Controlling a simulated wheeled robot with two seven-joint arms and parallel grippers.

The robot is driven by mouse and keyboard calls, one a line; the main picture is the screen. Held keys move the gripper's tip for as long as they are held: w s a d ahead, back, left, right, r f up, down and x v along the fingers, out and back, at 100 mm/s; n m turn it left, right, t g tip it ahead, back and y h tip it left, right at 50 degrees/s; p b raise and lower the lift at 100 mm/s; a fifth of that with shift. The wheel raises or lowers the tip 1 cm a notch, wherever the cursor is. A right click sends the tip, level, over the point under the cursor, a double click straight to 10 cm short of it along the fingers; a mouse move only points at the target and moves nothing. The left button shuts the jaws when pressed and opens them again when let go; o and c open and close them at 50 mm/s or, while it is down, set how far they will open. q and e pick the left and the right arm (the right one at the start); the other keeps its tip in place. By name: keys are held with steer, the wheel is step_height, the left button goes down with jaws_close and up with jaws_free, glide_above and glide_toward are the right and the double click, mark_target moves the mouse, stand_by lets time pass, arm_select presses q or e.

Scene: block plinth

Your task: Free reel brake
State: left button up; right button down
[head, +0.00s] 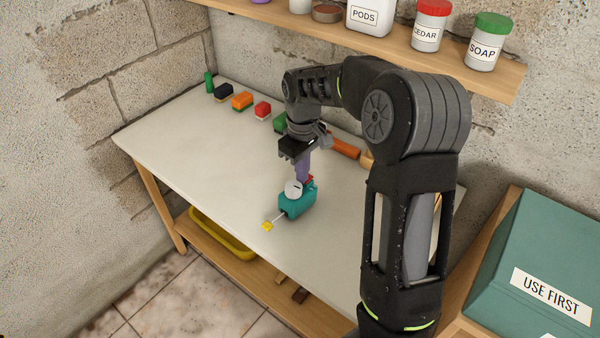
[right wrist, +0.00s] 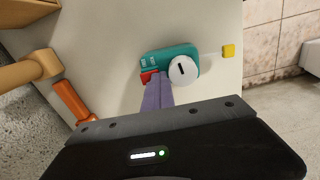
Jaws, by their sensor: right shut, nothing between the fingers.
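A teal reel (head: 297,203) sits on the white table, with a white round dial (head: 293,189) on its side and a yellow tab (head: 267,226) on a thin line out to the left. In the right wrist view the teal reel (right wrist: 155,58), white dial (right wrist: 184,70) and yellow tab (right wrist: 229,51) show too. A small red part (right wrist: 149,76) shows at the reel's edge, partly hidden by my fingers. My right gripper (head: 303,179) points down with its purple fingers shut and empty, tips at or very near the red part; contact is unclear. My left gripper is out of view.
Several coloured blocks, among them an orange one (head: 242,101) and a red one (head: 262,110), line the table's back edge. An orange bar (right wrist: 74,103) lies behind my arm. A shelf (head: 400,42) with jars hangs above. The table's front left is clear.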

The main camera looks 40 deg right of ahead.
steer(key=shift+d, duration=0.3)
steer(key=shift+r, duration=0.15)
steer(key=shift+a+r+p, duration=0.1)
steer(key=shift+r+p, duration=0.4)
steer(key=shift+p, duration=0.05)
steer(key=r+p, duration=0.1)
steer(key=r, duration=0.1)
steer(key=a+r+p, duration=0.1)
steer(key=shift+r, duration=0.35)
step_height(320, 180, up, 9)
steer(key=a, duration=0.2)
steer(key=shift+s+b, duration=0.35)
steer(key=shift+b, duration=0.05)
steer(key=shift+s+f, duration=0.1)
steer(key=shift+f, duration=0.1)
